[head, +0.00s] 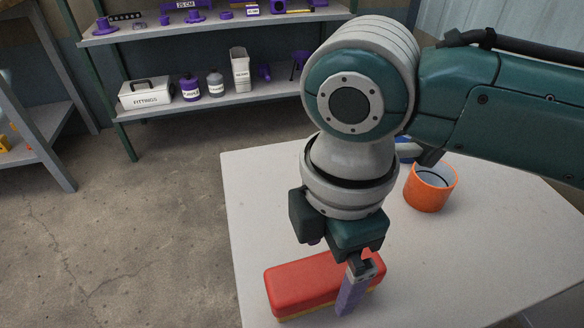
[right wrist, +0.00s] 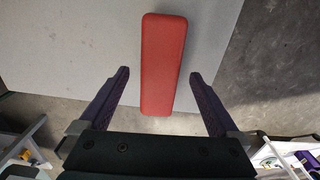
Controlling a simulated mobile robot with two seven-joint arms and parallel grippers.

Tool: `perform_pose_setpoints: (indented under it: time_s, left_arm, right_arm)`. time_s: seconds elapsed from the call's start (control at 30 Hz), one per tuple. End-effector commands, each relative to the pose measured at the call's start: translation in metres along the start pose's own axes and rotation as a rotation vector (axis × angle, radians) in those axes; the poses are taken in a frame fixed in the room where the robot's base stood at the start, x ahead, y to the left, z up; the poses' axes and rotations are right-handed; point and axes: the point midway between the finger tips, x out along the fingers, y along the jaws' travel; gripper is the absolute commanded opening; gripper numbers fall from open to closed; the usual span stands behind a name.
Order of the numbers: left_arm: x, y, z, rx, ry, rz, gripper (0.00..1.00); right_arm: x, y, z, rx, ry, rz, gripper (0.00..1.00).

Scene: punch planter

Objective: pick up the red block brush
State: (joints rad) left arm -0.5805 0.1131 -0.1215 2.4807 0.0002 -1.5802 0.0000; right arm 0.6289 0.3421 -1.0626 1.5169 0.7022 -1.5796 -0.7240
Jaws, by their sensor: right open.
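The red block brush (head: 305,284) lies on the white table near its front left edge. It has a red body with a thin yellowish strip along its lower edge. My right gripper (head: 350,295) is above the brush's right part and hides some of it. In the right wrist view, the brush (right wrist: 163,62) runs lengthwise between the two spread purple fingers of my right gripper (right wrist: 159,75). The gap to a finger shows on each side, and the fingers are open and empty. My left gripper is not in view.
The white table (head: 255,200) has an orange cup-like container (head: 430,188) on it, right of my arm. A blue item (head: 408,150) is partly hidden behind the arm. Shelves with a fittings box (head: 146,93) and bottles stand behind. The table's left part is clear.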

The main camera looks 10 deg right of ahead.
Motion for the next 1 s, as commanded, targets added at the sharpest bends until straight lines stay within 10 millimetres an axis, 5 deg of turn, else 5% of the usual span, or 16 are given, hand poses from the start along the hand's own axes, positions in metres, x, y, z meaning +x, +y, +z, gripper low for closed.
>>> perform_pose_setpoints:
  time_s: [0.13, 0.4, 1.0]
  left_arm:
    - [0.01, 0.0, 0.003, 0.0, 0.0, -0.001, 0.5]
    - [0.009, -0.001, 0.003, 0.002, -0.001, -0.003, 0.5]
    - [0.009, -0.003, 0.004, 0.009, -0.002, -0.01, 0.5]
  right_arm:
    - [0.02, -0.001, 0.0, -0.001, -0.001, 0.0, 0.97]
    - [0.021, 0.0, 0.0, -0.001, 0.0, 0.001, 0.96]
    - [0.021, 0.0, 0.0, 0.0, -0.001, 0.001, 0.29]
